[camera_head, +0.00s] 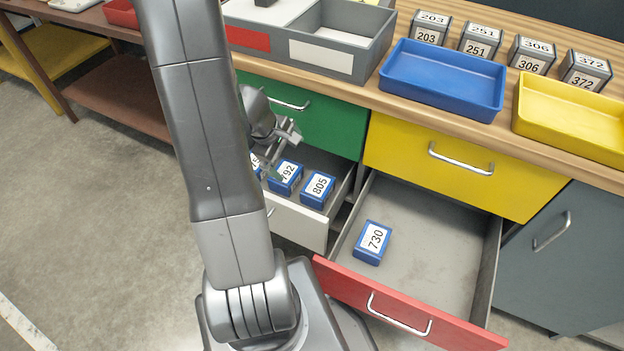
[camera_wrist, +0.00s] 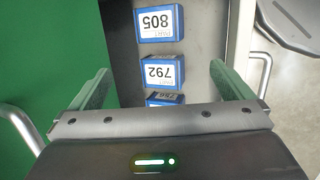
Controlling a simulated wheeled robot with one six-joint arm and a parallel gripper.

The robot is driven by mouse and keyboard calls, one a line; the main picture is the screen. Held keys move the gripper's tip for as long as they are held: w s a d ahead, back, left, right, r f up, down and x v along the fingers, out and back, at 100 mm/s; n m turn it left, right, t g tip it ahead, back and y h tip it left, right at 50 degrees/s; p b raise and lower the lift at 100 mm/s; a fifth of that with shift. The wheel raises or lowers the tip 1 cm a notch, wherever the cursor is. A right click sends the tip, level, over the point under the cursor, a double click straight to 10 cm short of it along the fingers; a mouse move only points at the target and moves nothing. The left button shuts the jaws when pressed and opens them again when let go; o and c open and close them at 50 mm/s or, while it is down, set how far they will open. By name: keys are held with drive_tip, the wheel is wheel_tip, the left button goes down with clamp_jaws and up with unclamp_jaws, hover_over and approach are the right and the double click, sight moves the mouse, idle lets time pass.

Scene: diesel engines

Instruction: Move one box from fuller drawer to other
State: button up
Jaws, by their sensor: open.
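The white-fronted drawer (camera_head: 297,226) is open and holds several blue boxes with white number labels: box 805 (camera_head: 318,188), box 792 (camera_head: 285,177) and one partly hidden behind my arm (camera_head: 256,166). The red-fronted drawer (camera_head: 440,262) is open and holds a single blue box 730 (camera_head: 373,242) near its front left. My gripper (camera_head: 282,146) is open over the white drawer. In the wrist view my gripper's fingers (camera_wrist: 163,84) stand apart on either side of the row, with box 805 (camera_wrist: 161,24) beyond, box 792 (camera_wrist: 162,72) between the fingertips and a third box (camera_wrist: 165,99) partly hidden by the gripper body.
A green drawer (camera_head: 315,118) and a yellow drawer (camera_head: 465,165) are shut above the open ones. The counter holds a blue tray (camera_head: 443,80), a yellow tray (camera_head: 570,118), a grey divided bin (camera_head: 330,50) and several dark numbered boxes (camera_head: 480,40). A grey cabinet (camera_head: 565,255) is at right.

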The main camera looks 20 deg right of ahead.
drive_tip(key=b+x, duration=0.6)
drive_tip(key=x, duration=0.3)
drive_tip(key=shift+f, duration=0.25)
drive_tip(key=shift+s+r, duration=0.1)
idle(0.3)
drive_tip(key=p+v, duration=0.6)
drive_tip(key=v, duration=0.3)
drive_tip(key=shift+r, duration=0.4)
drive_tip(key=shift+f, duration=0.15)
drive_tip(key=b+x, duration=0.4)
drive_tip(key=x, duration=0.2)
drive_tip(key=shift+f, duration=0.4)
